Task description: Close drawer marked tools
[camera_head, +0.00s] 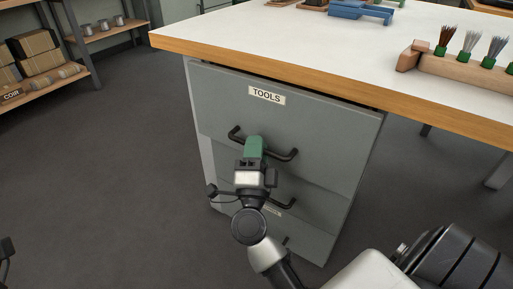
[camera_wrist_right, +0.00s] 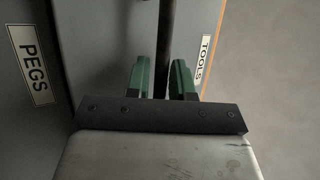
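The grey drawer marked TOOLS (camera_head: 325,135) is the top one of the cabinet under the workbench. Its front stands out past the drawer fronts below, so it is partly open. Its black bar handle (camera_head: 284,154) runs across the front; it also shows in the right wrist view (camera_wrist_right: 167,35). My right gripper (camera_head: 253,147) is at the middle of this handle. In the right wrist view its green fingers (camera_wrist_right: 163,80) lie close on both sides of the bar, with little or no gap. The left gripper's fingers are not seen.
A lower drawer marked PEGS (camera_wrist_right: 32,65) sits further back. The bench top (camera_head: 300,42) overhangs the cabinet and carries a wooden block (camera_head: 460,73) with bristle tufts and a blue tool (camera_head: 360,11). Shelves with boxes (camera_head: 35,50) stand at left. The floor left is clear.

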